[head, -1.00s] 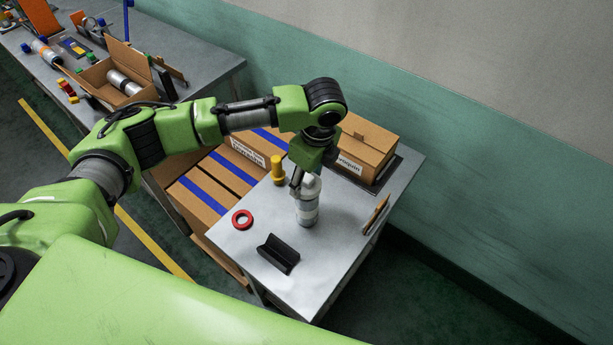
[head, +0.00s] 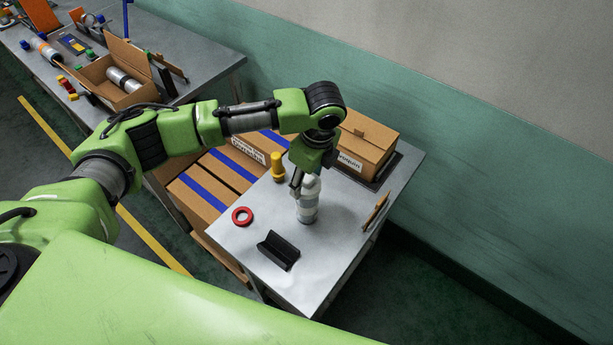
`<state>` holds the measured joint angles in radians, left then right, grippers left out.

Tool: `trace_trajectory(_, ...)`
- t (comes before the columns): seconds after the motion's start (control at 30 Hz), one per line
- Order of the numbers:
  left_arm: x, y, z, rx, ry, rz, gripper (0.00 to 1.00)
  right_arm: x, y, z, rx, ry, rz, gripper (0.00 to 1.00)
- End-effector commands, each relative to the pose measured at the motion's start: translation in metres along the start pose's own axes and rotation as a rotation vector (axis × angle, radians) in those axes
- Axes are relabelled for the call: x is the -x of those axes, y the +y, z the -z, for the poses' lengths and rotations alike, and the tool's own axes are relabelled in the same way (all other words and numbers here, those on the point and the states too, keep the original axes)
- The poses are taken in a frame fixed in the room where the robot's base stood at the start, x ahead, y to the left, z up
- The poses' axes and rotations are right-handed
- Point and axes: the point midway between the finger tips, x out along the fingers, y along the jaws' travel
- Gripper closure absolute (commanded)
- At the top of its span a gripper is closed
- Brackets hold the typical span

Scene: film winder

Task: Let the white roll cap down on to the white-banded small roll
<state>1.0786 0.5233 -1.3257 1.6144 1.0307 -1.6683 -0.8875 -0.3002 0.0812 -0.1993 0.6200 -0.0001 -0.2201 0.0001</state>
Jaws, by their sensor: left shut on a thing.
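The white-banded small roll (head: 307,210) stands upright on the grey table (head: 312,282). The white roll cap (head: 311,184) is at its top end, partly hidden by my left gripper. My left gripper (head: 298,187) points down from above and is shut on the white roll cap. The cap looks in line with the roll. I cannot tell whether a small gap is left between them. My right gripper is not in view.
A red ring (head: 242,216) and a black V-shaped cradle (head: 279,251) lie on the table near the roll. A yellow peg (head: 277,167) stands behind it. A cardboard box (head: 366,144) is at the back, and a wooden piece (head: 375,213) at the right edge.

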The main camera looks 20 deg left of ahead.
Motion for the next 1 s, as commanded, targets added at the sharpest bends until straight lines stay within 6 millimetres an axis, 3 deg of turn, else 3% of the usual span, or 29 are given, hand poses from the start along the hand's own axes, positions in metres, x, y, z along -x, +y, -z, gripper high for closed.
trace_trajectory(0.63,-0.01,0.0,0.0018,0.0,0.0,0.0,0.65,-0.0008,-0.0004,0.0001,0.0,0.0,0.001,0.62)
trace_trajectory(0.67,-0.0101,-0.0001,0.0018,0.0,0.0,0.001,0.48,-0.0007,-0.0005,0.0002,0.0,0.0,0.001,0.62)
trace_trajectory(0.73,-0.0099,-0.0001,0.0017,0.0,0.0,0.001,0.31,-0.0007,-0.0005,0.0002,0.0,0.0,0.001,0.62)
trace_trajectory(1.0,-0.0098,0.0,0.0016,0.0,0.0,0.0,0.29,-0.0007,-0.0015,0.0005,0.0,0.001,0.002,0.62)
